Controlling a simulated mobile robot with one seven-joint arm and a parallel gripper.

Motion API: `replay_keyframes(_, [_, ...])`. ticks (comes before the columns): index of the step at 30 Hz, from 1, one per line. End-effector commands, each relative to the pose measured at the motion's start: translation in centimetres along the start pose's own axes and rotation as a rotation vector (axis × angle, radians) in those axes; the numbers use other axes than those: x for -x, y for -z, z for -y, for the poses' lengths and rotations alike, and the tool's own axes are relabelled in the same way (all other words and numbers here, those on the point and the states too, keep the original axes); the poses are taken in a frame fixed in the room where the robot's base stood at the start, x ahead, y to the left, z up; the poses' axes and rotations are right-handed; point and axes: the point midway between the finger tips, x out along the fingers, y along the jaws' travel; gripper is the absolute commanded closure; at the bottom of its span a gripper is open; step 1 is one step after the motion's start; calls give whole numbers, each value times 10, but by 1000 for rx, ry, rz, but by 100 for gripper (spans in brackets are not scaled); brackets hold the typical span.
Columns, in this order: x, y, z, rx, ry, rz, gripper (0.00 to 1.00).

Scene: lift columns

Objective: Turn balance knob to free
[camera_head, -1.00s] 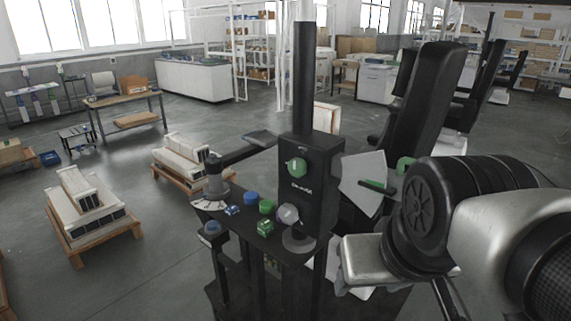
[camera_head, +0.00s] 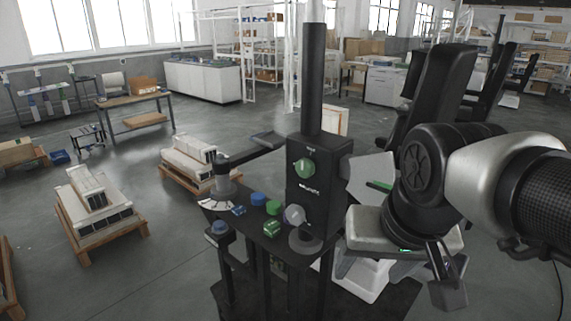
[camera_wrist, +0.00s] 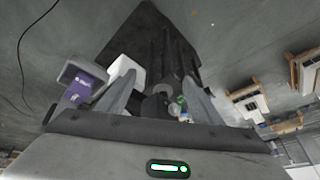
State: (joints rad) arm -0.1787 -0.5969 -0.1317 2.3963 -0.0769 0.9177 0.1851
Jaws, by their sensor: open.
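A black control column (camera_head: 318,190) stands at the centre of the head view. A round green knob (camera_head: 304,168) is on its upper face and a pale grey knob (camera_head: 294,214) is lower, beside a dial plate. The lettering is too small to read, so I cannot tell which one is the balance knob. My gripper (camera_head: 398,274) is open and empty, right of the column and apart from the knobs. In the wrist view its spread fingers (camera_wrist: 158,102) point toward the dark column base, and small green and pale parts show near the right finger.
More black columns (camera_head: 425,85) stand behind my arm. Loaded pallets (camera_head: 95,210) lie on the left; grey floor between is clear.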

Motion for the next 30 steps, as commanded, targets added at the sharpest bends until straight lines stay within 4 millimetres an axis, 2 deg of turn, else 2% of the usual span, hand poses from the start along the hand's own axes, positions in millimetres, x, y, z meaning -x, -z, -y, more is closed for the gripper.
replay_keyframes(1, [-15, 12, 5, -29, -1, 45, 40])
replay_keyframes(4, [-43, 41, 10, -129, -56, 108, 40])
replay_keyframes(8, [-83, 78, 20, -239, -201, 128, 40])
replay_keyframes(12, [-114, 122, 43, -327, -394, 25, 40])
replay_keyframes(14, [-120, 143, 60, -353, -470, -65, 40])
replay_keyframes(17, [-115, 175, 98, -385, -560, -260, 40])
replay_keyframes(19, [-103, 194, 130, -400, -586, -406, 40])
replay_keyframes(21, [-88, 206, 161, -411, -588, -537, 40])
replay_keyframes(24, [-66, 215, 195, -423, -571, -676, 40])
replay_keyframes(27, [-54, 219, 212, -431, -555, -746, 40])
replay_keyframes(30, [-53, 222, 213, -436, -550, -765, 40])
